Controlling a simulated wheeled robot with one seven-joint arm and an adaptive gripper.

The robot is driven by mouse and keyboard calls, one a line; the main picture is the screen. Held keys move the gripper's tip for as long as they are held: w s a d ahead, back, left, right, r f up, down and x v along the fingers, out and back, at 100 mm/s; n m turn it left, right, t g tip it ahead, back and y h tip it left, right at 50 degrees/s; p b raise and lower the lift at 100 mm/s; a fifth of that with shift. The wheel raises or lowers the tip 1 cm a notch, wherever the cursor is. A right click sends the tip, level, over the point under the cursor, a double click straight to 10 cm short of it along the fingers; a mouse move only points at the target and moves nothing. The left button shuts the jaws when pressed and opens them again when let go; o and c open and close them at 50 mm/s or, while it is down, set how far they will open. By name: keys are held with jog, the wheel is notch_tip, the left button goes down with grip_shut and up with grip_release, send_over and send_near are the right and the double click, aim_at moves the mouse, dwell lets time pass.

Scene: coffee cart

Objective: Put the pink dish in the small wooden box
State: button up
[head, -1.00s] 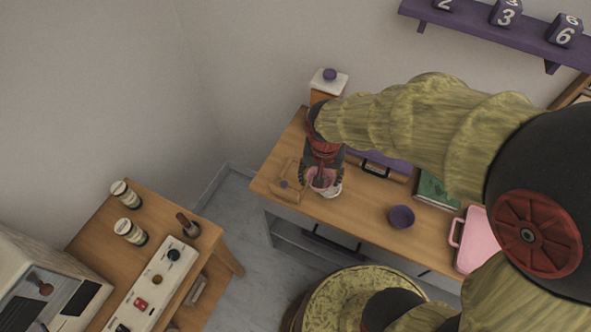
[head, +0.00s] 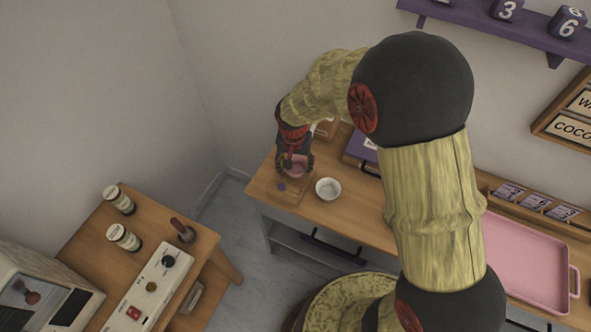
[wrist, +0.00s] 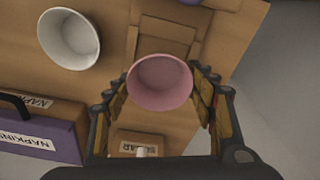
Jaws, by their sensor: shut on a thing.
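The pink dish (head: 295,168) is a small round bowl, held upright between the fingers of my gripper (head: 293,160). In the wrist view the pink dish (wrist: 160,84) sits between both fingers, and its inside looks empty. The small wooden box (head: 287,198) lies on the wooden counter near its left end, with a small purple thing at its front. The dish is over or in the box area; I cannot tell its exact height. The box also shows in the wrist view (wrist: 164,36), partly hidden by the dish.
A white bowl (head: 328,189) stands on the counter (head: 350,222) to the right of the box. A purple napkin box (wrist: 42,132) and a labelled wooden container (wrist: 139,146) stand nearby. A pink tray (head: 525,262) lies farther right.

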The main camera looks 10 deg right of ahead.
aim_at(295, 168)
jog(key=shift+f, duration=1.15)
jog(key=shift+f+b, duration=0.2)
jog(key=shift+b, duration=0.15)
jog(key=o, duration=1.2)
jog(key=shift+c, duration=0.2)
